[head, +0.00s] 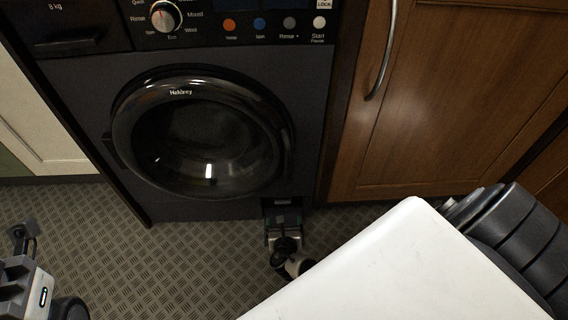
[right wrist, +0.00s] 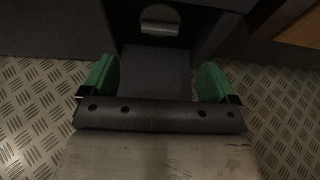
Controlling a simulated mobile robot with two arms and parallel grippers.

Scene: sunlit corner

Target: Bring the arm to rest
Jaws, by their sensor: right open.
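My right gripper (head: 284,220) is low at the foot of the dark washing machine (head: 90,85), by its lower right corner. In the right wrist view its two green fingers (right wrist: 155,82) stand wide apart. A dark flat surface shows between them, and I see nothing gripped. Just ahead of the fingers is a dark recess with a pale rounded piece (right wrist: 160,20) in it. Whether the fingers touch the machine I cannot tell.
The washer's round door (head: 205,135) looks shut. A wooden cupboard (head: 450,100) with a curved metal handle (head: 383,60) stands to the right, a pale cabinet (head: 40,125) to the left. The ridged metal floor (head: 190,245) is bare in front of the machine.

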